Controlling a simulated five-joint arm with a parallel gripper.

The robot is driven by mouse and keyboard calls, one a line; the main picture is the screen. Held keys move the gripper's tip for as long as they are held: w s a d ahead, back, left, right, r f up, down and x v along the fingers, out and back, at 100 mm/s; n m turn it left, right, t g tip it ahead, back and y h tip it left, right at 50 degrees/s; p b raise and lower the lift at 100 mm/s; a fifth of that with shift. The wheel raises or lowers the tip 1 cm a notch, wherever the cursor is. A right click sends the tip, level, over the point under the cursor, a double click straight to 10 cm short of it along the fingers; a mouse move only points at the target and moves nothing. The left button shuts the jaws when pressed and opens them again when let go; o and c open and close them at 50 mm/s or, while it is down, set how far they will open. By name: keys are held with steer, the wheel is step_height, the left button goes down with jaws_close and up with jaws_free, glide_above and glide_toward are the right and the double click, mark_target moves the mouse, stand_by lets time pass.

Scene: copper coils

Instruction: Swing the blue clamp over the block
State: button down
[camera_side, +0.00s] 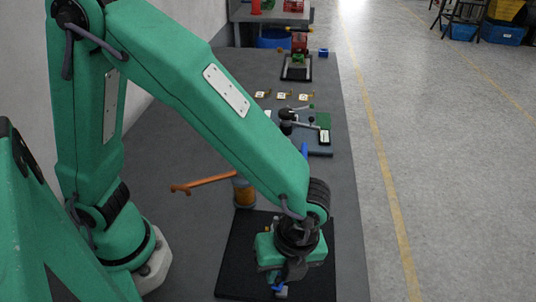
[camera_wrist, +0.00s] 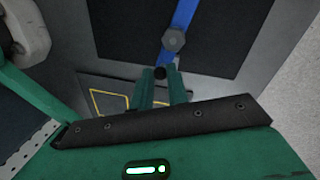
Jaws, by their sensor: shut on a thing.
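The blue clamp (camera_wrist: 186,14) shows in the wrist view as a blue bar running down from the top edge, with a grey hexagonal head (camera_wrist: 173,40) on it. My gripper (camera_wrist: 161,77) has its two green fingers on either side of a round black knob (camera_wrist: 160,72) at the bar's near end, and is shut on it. In the side view my gripper (camera_side: 279,282) is low over a black mat (camera_side: 238,262), with bits of blue beside it. My wrist hides most of the clamp there. I cannot make out the block for sure in either view.
A copper coil (camera_side: 244,194) with an orange-handled bar (camera_side: 205,183) stands behind the mat at left. Farther back are a blue fixture (camera_side: 318,153), small tagged pieces (camera_side: 284,96) and a black stand (camera_side: 297,72). The table's right edge is close to the mat.

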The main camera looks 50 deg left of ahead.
steer(key=shift+w, duration=0.15)
steer(key=c, duration=1.4)
jaws_free()
steer(key=shift+o, duration=0.2)
steer(key=shift+r, duration=0.15)
step_height(320, 180, up, 8)
steer(key=d, duration=0.1)
steer(key=shift+w+f, duration=0.25)
steer(key=shift+w, duration=0.15)
